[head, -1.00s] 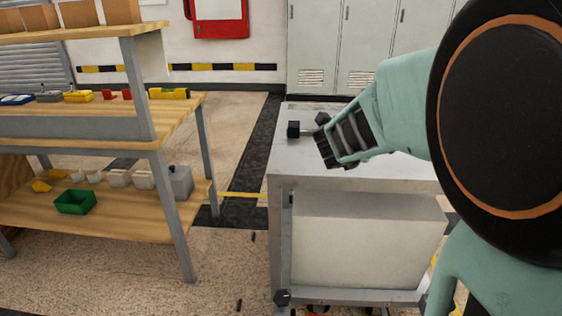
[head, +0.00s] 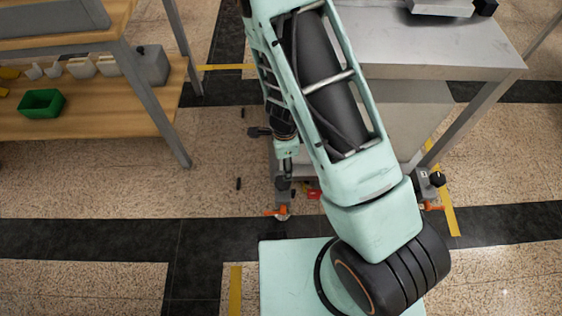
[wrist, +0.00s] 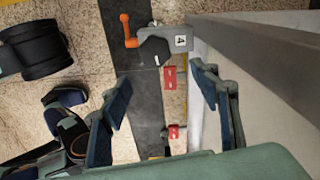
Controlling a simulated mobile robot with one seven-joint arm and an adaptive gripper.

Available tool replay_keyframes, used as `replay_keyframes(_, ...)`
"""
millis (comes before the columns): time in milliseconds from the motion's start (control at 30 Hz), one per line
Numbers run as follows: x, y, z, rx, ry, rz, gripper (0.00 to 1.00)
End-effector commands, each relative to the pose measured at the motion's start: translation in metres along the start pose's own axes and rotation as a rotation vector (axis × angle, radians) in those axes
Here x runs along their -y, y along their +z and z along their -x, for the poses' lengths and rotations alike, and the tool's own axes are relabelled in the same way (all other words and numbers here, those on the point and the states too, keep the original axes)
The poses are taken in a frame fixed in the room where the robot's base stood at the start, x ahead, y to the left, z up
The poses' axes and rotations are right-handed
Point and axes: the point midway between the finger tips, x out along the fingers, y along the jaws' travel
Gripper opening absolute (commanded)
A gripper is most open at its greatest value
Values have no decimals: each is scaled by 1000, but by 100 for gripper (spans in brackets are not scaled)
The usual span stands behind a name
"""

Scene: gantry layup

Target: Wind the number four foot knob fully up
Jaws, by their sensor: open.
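The number four foot (wrist: 180,41) is a grey bracket with a white "4" plate, near the top of the wrist view. Its black knob (wrist: 151,54) shows below the bracket, and an orange lever (wrist: 127,30) sticks out beside it. In the head view this foot (head: 284,205) is at the cart's near left corner, its knob mostly hidden. My gripper (wrist: 160,76) is open and empty, with its fingers apart on either side of the view. The knob appears beyond the fingertips, between their lines, not touched. In the head view my gripper (head: 285,168) hangs over that corner, partly hidden.
The metal cart (head: 440,45) stands close beside the gripper. Another foot with a black knob (head: 437,179) is at its near right corner. Red parts (wrist: 169,77) sit low by the cart.

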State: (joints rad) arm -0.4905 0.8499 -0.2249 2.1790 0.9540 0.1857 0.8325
Motion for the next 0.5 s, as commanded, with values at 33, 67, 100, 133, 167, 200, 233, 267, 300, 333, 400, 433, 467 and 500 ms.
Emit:
replay_keyframes(33, -5, 3, -2, 9, 16, 3, 56)
replay_keyframes(67, -6, 4, -4, 13, 21, 4, 56)
replay_keyframes(100, -7, 5, -8, 15, 25, 4, 56)
replay_keyframes(133, -8, 5, -11, 16, 26, 4, 56)
replay_keyframes(167, -8, 5, -15, 16, 26, 3, 56)
replay_keyframes(200, -8, 5, -21, 15, 25, 2, 56)
replay_keyframes(233, -8, 5, -27, 15, 25, 1, 56)
replay_keyframes(267, -8, 5, -32, 15, 25, 0, 56)
replay_keyframes(300, -8, 5, -40, 15, 25, 1, 56)
replay_keyframes(333, -8, 5, -47, 15, 25, 1, 56)
replay_keyframes(400, -8, 5, -61, 15, 24, 1, 56)
replay_keyframes(433, -8, 6, -67, 15, 24, 1, 56)
replay_keyframes(467, -8, 5, -72, 15, 24, 1, 56)
replay_keyframes(500, -8, 5, -79, 14, 23, 1, 56)
